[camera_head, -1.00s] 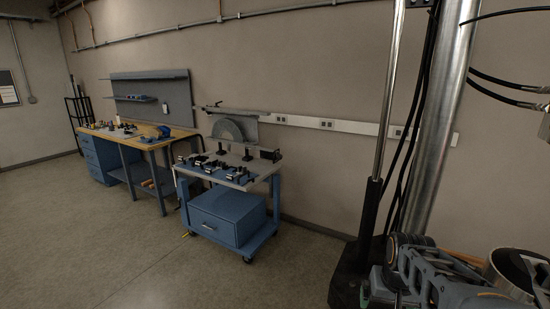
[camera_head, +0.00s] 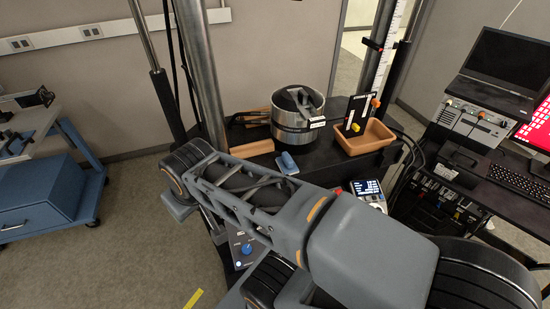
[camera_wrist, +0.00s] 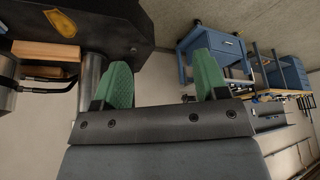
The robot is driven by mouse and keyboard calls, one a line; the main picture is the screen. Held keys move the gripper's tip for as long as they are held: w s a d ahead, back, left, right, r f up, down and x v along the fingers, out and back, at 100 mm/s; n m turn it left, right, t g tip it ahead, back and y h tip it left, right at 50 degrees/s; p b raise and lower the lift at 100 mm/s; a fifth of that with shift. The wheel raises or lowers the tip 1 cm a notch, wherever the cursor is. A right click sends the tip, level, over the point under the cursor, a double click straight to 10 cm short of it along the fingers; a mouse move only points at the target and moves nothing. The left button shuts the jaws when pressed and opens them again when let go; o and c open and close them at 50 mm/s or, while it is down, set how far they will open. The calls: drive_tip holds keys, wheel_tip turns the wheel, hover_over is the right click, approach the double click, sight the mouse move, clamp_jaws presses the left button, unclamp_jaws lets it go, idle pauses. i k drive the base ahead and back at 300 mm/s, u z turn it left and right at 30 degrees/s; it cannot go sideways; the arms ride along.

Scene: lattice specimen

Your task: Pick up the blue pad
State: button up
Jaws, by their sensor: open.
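The blue pad (camera_head: 287,162) lies on the black bench top, in front of a round metal pot and left of a brown tray. It looks small and light blue. My gripper (camera_wrist: 162,80) shows in the wrist view with its two green fingers wide apart and nothing between them. My grey arm crosses the front of the head view, below the pad.
A metal pot (camera_head: 297,118), a wooden block (camera_head: 252,148) and a brown tray (camera_head: 366,137) stand around the pad. A metal column (camera_head: 200,70) rises at the bench's left. A laptop (camera_head: 507,62) and keyboard (camera_head: 518,182) are at right. A blue cart (camera_head: 45,190) stands at left.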

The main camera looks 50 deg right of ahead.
sight(286, 164)
drive_tip(key=z, duration=1.05)
drive_tip(key=k, duration=0.3)
drive_tip(key=u, duration=0.7)
drive_tip(key=i, duration=0.15)
drive_tip(key=z, duration=0.95)
